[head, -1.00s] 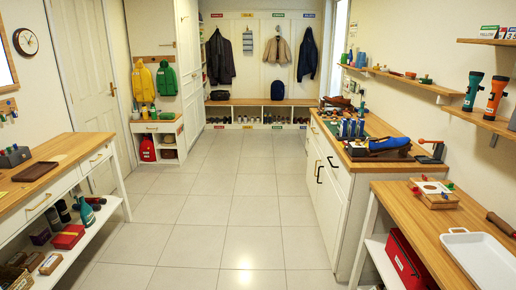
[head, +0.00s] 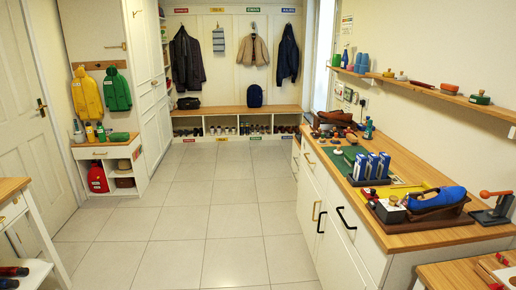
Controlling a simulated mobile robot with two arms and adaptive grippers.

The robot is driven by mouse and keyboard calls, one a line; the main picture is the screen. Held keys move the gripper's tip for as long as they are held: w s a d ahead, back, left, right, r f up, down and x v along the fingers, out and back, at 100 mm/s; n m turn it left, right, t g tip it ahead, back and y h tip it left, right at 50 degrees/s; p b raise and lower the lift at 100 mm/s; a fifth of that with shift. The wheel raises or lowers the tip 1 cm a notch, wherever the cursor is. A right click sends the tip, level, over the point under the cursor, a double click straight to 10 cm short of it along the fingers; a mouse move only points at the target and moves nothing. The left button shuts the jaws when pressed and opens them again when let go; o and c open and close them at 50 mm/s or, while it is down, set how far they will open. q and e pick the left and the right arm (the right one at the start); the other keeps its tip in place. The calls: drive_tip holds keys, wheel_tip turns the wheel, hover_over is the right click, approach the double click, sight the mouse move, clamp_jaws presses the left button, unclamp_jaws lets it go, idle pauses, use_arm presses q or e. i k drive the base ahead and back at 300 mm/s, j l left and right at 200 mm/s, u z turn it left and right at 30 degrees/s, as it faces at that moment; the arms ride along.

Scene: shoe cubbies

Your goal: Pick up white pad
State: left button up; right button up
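I cannot make out a white pad with certainty in the head view. Neither of my grippers is in view. The small shelf contents are too small to tell apart.
The tiled floor (head: 204,222) is clear up to the bench. The right counter's cabinet (head: 330,226) and the left table (head: 12,190) border it. A wall shelf (head: 425,90) runs along the right.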

sight(338, 153)
drive_tip(key=i+u, duration=0.1)
drive_tip(key=i, duration=1.85)
